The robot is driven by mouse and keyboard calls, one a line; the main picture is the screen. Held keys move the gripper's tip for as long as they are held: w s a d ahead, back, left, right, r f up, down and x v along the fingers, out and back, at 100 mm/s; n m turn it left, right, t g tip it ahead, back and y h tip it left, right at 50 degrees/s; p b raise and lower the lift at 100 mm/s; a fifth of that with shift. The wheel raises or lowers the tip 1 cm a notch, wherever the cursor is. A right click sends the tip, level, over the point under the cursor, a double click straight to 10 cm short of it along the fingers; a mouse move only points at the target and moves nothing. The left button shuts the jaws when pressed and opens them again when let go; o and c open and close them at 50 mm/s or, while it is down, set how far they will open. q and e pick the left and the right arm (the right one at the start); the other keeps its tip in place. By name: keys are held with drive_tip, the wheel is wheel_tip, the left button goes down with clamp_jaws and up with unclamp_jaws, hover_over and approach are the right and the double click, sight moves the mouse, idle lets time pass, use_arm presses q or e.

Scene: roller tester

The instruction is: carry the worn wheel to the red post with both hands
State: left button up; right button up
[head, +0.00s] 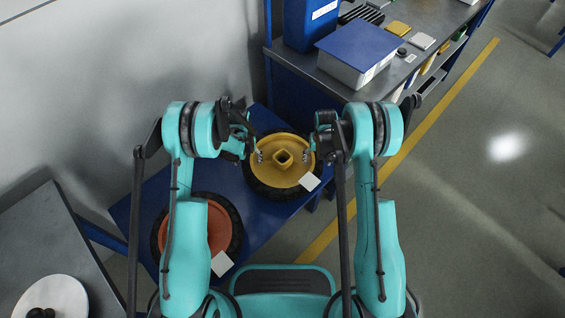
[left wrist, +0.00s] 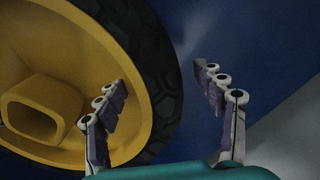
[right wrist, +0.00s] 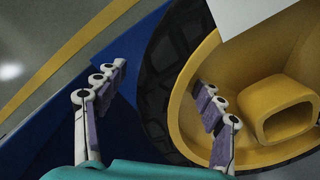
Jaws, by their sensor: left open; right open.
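A wheel with a yellow hub (head: 267,172) and black tyre lies on a blue table (head: 150,200). Its square hub opening shows in the left wrist view (left wrist: 32,118) and the right wrist view (right wrist: 290,120). My left gripper (head: 257,154) is open at the wheel's left side, one finger over the yellow rim, the other outside the tyre. My right gripper (head: 310,155) is open at the right side, its fingers likewise either side of the tyre. I cannot tell if any finger touches. Which wheel is worn is not clear, and no red post shows.
A second wheel with an orange-red hub (head: 190,235) lies nearer on the blue table, partly behind my left arm. A workbench (head: 310,64) with a blue-lidded box (head: 360,50) stands beyond. A grey table (head: 45,240) is at left. Floor at right is open.

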use_arm(q)
drive_tip(key=shift+f, duration=0.65)
use_arm(e)
drive_tip(key=shift+f, duration=0.65)
use_arm(q)
clamp_jaws()
use_arm(e)
clamp_jaws()
